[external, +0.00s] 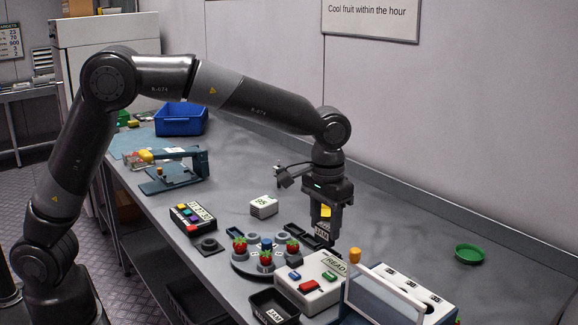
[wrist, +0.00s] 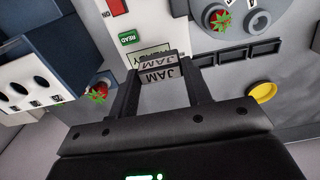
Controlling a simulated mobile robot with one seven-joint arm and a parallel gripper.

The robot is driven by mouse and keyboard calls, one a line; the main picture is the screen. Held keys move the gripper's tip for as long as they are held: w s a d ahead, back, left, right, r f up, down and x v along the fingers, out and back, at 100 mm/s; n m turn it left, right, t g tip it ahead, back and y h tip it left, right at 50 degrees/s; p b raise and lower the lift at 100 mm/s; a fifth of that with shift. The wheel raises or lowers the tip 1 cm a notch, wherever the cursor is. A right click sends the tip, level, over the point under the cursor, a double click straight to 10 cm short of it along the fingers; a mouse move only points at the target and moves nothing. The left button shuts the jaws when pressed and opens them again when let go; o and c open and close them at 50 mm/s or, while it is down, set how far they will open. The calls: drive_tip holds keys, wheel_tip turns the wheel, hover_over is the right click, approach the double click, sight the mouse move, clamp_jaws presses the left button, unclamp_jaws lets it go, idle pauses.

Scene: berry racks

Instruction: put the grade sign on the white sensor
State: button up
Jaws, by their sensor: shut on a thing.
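The grade sign (external: 322,233) is a small grey block lettered JAM. My gripper (external: 324,225) is shut on it and holds it above the bench, just behind the white sensor (external: 318,296). In the wrist view the sign (wrist: 160,73) sits between the two fingers of my gripper (wrist: 160,66), its lettering facing the camera. The white sensor is a box with coloured buttons and a READ panel. In the wrist view the sensor (wrist: 120,10) lies beyond the sign, which partly covers its display. I cannot tell the exact height gap.
A round dark turntable (external: 240,268) with strawberries stands left of the sensor. A small black tray (external: 258,302) lies in front. A white and blue box with holes (external: 437,309) stands to the right. A green dish (external: 469,253) lies at the far right, with clear bench around it.

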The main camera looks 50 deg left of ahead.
drive_tip(key=shift+s+d+r, duration=0.2)
drive_tip(key=shift+s+r, duration=0.05)
drive_tip(key=w+a+r, duration=0.2)
drive_tip(key=w+a, duration=0.1)
drive_tip(key=a, duration=0.9)
hover_over(264, 201)
wheel_tip(264, 201, down, 5)
drive_tip(key=shift+r, duration=0.1)
drive_tip(key=shift+f, duration=2)
drive_tip(key=shift+f, duration=0.15)
drive_tip(key=o, duration=1)
drive_tip(key=shift+c, duration=0.2)
